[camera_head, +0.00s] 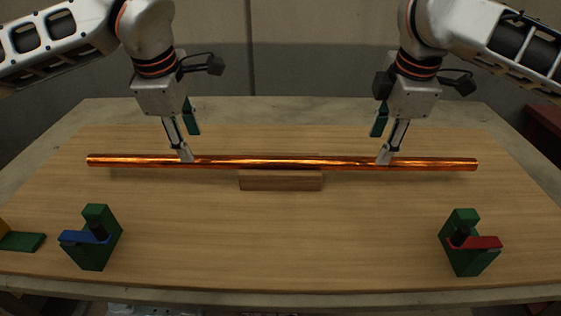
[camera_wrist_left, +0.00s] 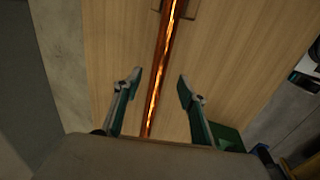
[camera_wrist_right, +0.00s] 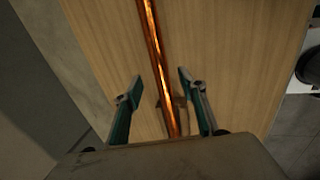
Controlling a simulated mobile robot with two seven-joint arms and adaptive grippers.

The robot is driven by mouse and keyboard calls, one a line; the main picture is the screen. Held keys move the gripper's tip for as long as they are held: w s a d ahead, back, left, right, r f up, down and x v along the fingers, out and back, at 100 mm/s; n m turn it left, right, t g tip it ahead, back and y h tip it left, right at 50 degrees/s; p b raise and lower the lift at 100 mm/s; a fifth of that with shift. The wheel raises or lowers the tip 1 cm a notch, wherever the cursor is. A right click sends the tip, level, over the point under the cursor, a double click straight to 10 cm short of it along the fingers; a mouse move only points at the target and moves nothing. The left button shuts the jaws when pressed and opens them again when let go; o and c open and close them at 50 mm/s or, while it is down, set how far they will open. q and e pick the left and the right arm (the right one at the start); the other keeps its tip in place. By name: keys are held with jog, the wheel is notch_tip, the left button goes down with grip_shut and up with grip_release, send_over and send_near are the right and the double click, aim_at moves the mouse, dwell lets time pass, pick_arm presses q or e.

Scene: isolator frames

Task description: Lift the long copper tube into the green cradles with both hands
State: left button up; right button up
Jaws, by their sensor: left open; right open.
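The long copper tube (camera_head: 280,163) lies level across the table, resting on a wooden block (camera_head: 280,180) under its middle. It shows between the fingers in the left wrist view (camera_wrist_left: 160,75) and in the right wrist view (camera_wrist_right: 160,60). My left gripper (camera_head: 188,146) is open around the tube's left part; my right gripper (camera_head: 382,148) is open around its right part. Neither is closed on it. Two green cradles stand nearer the front: the left cradle (camera_head: 96,248) has a blue bar (camera_head: 82,237), the right cradle (camera_head: 464,256) a red bar (camera_head: 484,242). Each has a dark knob.
A green piece with a yellow part (camera_head: 22,241) sits at the table's left edge. The wooden table (camera_head: 270,235) is clear between the cradles and in front of the block. A dark red object (camera_head: 545,130) is beyond the right edge. A grey wall stands behind.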

aim_at(197, 156)
pick_arm(q)
jog(key=x, duration=0.6)
jog(key=shift+w+f, duration=0.1)
jog(key=shift+f, duration=0.15)
pick_arm(e)
jog(key=x, duration=0.6)
jog(key=shift+w+f, duration=0.1)
jog(key=shift+f, duration=0.15)
pick_arm(q)
grip_shut()
pick_arm(e)
grip_shut()
pick_arm(q)
jog(key=shift+r, duration=0.3)
pick_arm(e)
jog(key=shift+r, duration=0.25)
